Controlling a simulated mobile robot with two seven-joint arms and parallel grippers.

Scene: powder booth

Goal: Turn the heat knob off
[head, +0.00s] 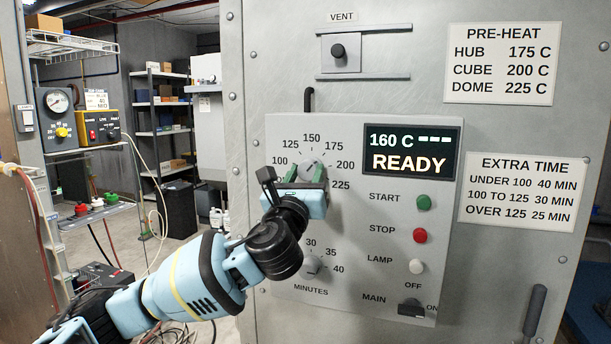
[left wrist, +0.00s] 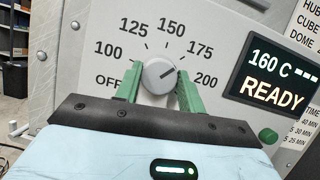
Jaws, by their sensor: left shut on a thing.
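The heat knob (left wrist: 160,76) is a round grey dial with a dark pointer line, seen from close up in the left wrist view. The line points to the upper right, roughly toward the 175 mark. OFF is printed at the lower left of its scale. My left gripper (left wrist: 158,88) has its green fingers on either side of the knob, shut on it. In the head view the knob (head: 312,168) is partly hidden by my left gripper (head: 305,180). My right gripper is in neither view.
The display (head: 411,152) reads 160 C and READY. Beside the dial are the green START button (head: 424,203), red STOP button (head: 420,236), white LAMP button (head: 416,266) and MAIN switch (head: 411,308). The minutes knob (head: 312,265) sits just below my left gripper.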

